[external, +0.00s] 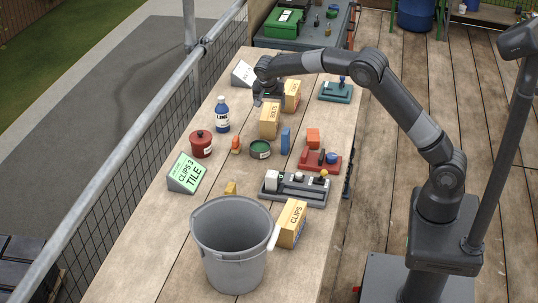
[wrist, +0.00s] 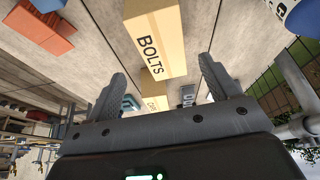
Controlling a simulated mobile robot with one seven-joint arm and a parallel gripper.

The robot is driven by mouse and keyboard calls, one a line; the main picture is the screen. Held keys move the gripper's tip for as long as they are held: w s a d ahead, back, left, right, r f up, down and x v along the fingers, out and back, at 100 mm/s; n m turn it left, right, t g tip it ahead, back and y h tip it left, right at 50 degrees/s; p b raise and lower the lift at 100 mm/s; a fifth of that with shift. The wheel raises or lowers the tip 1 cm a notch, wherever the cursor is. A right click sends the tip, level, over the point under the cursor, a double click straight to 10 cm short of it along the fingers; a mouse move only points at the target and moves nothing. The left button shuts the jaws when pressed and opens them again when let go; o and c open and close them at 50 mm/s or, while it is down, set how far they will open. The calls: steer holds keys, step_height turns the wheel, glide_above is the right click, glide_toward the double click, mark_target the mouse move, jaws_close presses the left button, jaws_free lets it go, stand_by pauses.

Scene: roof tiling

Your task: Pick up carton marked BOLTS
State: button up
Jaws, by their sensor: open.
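The carton marked BOLTS (wrist: 152,40) is tan and stands in the upper middle of the wrist view, its lettering readable. In the external view it appears to be the tan carton (external: 269,121) in the middle of the bench. My gripper (external: 267,99) is open and empty, just beyond that carton towards the far end. In the wrist view its spread fingers (wrist: 162,75) point towards the carton, which lies ahead of them. Another tan carton (external: 292,95) stands close by my gripper; its label is not readable.
A blue bottle (external: 222,115) stands left of the BOLTS carton. A blue block (external: 285,140) and a green tin (external: 260,149) are close in front. A carton marked CLIPS (external: 289,223) and a grey bucket (external: 231,245) stand at the near end.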

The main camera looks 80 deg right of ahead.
mark_target(269, 119)
steer(key=x, duration=0.9)
steer(key=shift+w+f, duration=0.25)
steer(key=shift+f, duration=0.2)
stand_by(0.3)
steer(key=shift+c, duration=0.2)
steer(key=c, duration=1.3)
steer(key=shift+c, duration=0.2)
